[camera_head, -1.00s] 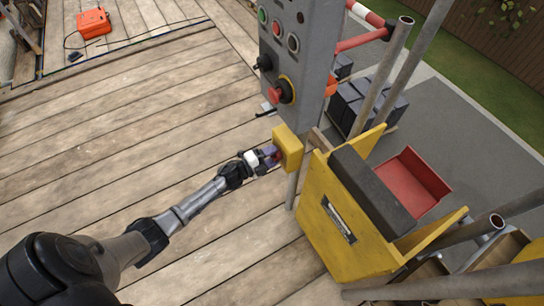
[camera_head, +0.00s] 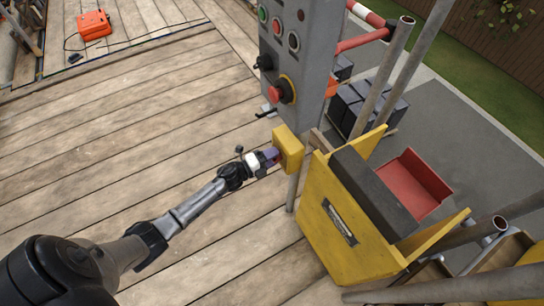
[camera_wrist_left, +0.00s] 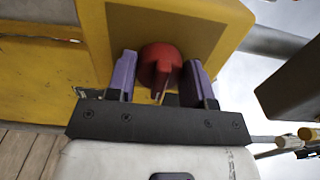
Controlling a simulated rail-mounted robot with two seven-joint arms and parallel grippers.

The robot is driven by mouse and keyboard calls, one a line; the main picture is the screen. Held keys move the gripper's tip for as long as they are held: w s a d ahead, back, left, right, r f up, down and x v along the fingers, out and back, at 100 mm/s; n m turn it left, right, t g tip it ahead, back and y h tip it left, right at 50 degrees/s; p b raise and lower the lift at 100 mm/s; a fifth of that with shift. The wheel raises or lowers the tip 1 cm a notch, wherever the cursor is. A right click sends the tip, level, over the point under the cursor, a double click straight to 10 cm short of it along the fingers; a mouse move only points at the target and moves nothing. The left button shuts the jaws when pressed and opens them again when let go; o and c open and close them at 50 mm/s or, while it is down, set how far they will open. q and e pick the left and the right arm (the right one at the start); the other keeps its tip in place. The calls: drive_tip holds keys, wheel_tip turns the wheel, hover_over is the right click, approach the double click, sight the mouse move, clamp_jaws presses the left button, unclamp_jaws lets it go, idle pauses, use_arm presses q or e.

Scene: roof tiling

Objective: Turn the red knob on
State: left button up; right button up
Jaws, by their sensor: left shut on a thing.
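The red knob (camera_wrist_left: 160,68) sits on the face of a yellow box in the left wrist view. The yellow box also shows in the head view (camera_head: 289,149), on a post below the grey control panel. My left gripper (camera_wrist_left: 160,80) has its two purple fingers on either side of the knob and is shut on it. In the head view my left gripper (camera_head: 268,158) reaches the left face of the box, and the knob is hidden there. My right gripper is in neither view.
A grey control panel (camera_head: 300,50) with buttons and a red mushroom button (camera_head: 282,92) stands just above the box. A yellow carriage with a red tray (camera_head: 412,185) is to the right. Metal poles rise behind it. The plank floor on the left is mostly clear.

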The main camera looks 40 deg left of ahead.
use_arm(q)
drive_tip(key=o, duration=0.9)
drive_tip(key=shift+s, duration=0.1)
drive_tip(key=p+v, duration=0.2)
drive_tip(key=v, duration=1.1)
drive_tip(key=shift+s+a, duration=0.2)
drive_tip(key=shift+s, duration=0.05)
